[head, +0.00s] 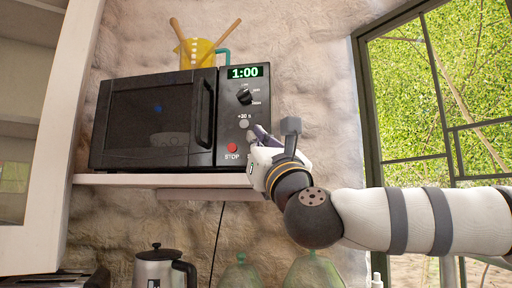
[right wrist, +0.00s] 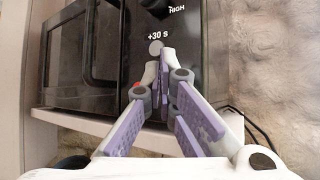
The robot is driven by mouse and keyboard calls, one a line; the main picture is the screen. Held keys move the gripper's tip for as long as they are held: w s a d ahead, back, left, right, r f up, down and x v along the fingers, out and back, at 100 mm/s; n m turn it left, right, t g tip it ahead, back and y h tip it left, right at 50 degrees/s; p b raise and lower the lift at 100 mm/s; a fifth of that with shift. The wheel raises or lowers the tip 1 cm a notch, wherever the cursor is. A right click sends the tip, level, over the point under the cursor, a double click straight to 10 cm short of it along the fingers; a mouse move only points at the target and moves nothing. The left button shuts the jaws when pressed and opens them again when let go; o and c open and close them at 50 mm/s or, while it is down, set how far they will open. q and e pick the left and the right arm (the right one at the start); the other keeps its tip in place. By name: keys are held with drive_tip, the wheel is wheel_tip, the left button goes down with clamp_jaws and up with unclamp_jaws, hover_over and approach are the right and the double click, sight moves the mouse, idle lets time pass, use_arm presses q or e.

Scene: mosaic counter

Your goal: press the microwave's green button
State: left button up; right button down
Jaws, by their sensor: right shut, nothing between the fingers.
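The black microwave (head: 150,120) stands on a shelf, door closed, with a green 1:00 on its display (head: 245,72). Its panel shows a dial (head: 245,96), a grey +30 s button (head: 244,124) and a red STOP button (head: 231,147). The green button is not visible; my right gripper covers the panel's lower right, where a label is partly hidden. My right gripper (head: 257,132) is shut and empty at the panel. In the right wrist view its fingertips (right wrist: 165,55) appear just beside the +30 s button (right wrist: 155,47); contact cannot be told. My left gripper is out of view.
The white shelf (head: 120,180) runs under the microwave. A yellow jug (head: 196,52) with wooden utensils stands on top. A window (head: 430,90) is at the right, a cabinet (head: 45,110) at the left.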

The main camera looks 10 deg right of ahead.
drive_tip(key=shift+w, duration=0.1)
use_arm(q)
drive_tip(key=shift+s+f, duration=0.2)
use_arm(e)
drive_tip(key=shift+w+d, duration=0.15)
drive_tip(key=shift+w, duration=0.2)
